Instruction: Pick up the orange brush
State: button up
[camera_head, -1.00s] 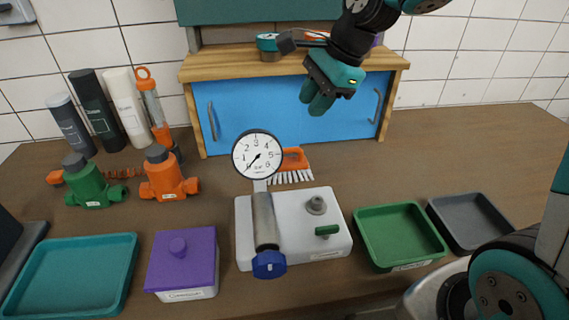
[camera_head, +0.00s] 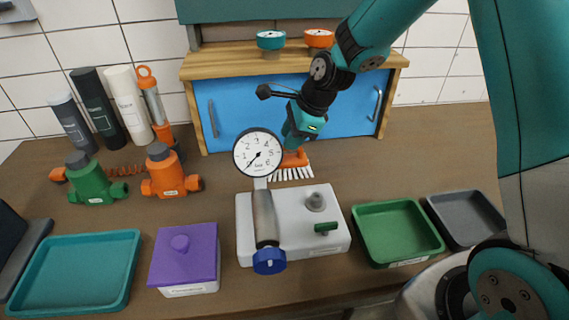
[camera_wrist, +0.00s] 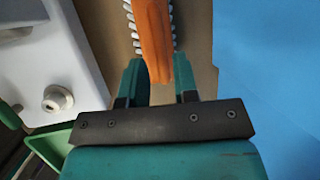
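The orange brush (camera_head: 295,158) with white bristles lies on the bench behind the pressure gauge, in front of the blue cabinet. The gauge hides part of it in the head view. My gripper (camera_head: 291,140) points down right at the brush. In the wrist view, the two teal fingers of my gripper (camera_wrist: 160,80) are apart, with the end of the orange brush handle (camera_wrist: 154,45) between them. A gap shows on the left of the handle, and the right finger is nearer to it. Whether the fingers touch the handle cannot be told for sure.
A pressure gauge (camera_head: 258,153) on a white pump base (camera_head: 330,248) stands just in front of the brush. The blue cabinet (camera_head: 235,115) is close behind. A green tray (camera_head: 372,263), purple box (camera_head: 178,270) and two valves stand around. The bench right of the brush is clear.

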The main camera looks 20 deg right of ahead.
jog(key=x, duration=0.4)
jog(key=shift+w+a+f+p, duration=0.1)
jog(key=shift+f+p, duration=0.25)
jog(key=shift+p, duration=0.05)
jog(key=shift+c, duration=0.2)
grip_shut()
jog(key=shift+r, duration=0.15)
notch_tip(320, 180, up, 20)
jog(key=shift+f+b, duration=0.1)
jog(key=shift+b, duration=0.2)
